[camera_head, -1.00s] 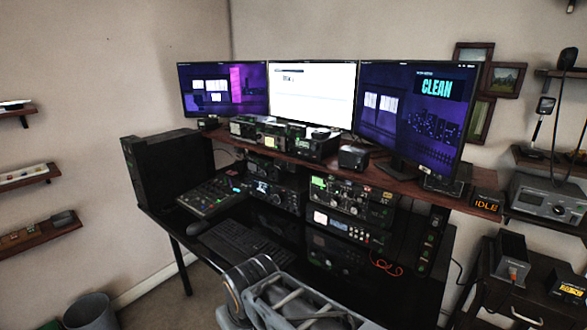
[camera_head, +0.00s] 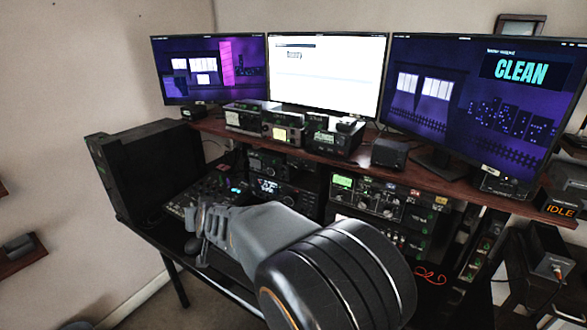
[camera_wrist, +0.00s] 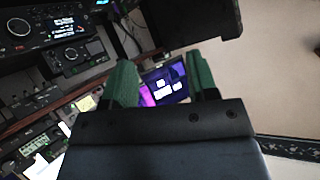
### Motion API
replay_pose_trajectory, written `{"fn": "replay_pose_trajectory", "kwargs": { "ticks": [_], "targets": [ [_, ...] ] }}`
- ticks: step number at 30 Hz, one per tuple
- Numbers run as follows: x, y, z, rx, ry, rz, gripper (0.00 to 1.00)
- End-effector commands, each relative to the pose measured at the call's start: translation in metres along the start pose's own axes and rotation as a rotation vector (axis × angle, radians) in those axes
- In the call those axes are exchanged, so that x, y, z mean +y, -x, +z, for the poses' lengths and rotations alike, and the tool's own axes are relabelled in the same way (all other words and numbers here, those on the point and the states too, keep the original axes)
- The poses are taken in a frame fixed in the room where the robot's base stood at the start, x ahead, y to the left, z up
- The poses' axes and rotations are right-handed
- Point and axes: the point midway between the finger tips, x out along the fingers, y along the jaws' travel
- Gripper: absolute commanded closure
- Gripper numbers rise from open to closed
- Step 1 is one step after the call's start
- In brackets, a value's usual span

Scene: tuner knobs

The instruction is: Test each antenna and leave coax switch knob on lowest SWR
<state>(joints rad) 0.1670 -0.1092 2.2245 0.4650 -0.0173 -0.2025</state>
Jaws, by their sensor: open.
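My gripper (camera_head: 199,232) is over the left part of the desk in the head view, in front of the radios. In the wrist view my gripper (camera_wrist: 162,82) shows two green finger pads spread apart with nothing between them. A meter with a lit yellow face (camera_head: 280,133) stands on the upper shelf, apart from the gripper; I cannot read it. A plain dark box (camera_head: 388,153) stands right of it on the shelf. I cannot tell which unit is the coax switch, and its knob is too small to make out.
The wooden shelf (camera_head: 345,157) carries several small units below three monitors. The right monitor (camera_head: 480,105) reads "CLEAN", and a small display (camera_head: 560,209) reads "IDLE". Radios (camera_head: 368,197) stack under the shelf. A black tower case (camera_head: 140,172) stands at the left.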

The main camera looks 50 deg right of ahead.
Motion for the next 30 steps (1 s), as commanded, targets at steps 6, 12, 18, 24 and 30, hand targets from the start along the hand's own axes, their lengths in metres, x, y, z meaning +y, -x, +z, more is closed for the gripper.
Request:
{"fn": "replay_pose_trajectory", "kwargs": {
  "ticks": [6,12,18,24,30],
  "targets": [
    [0.118,-0.058,-0.064,0.404,-0.167,0.392,0.47],
    [0.202,-0.059,-0.070,0.605,-0.216,0.739,0.47],
    [0.240,-0.051,-0.065,0.680,-0.223,0.929,0.47],
    [0.265,-0.057,-0.073,0.694,-0.223,0.969,0.47],
    [0.296,-0.071,-0.091,0.694,-0.222,0.966,0.47]
  ]
}}
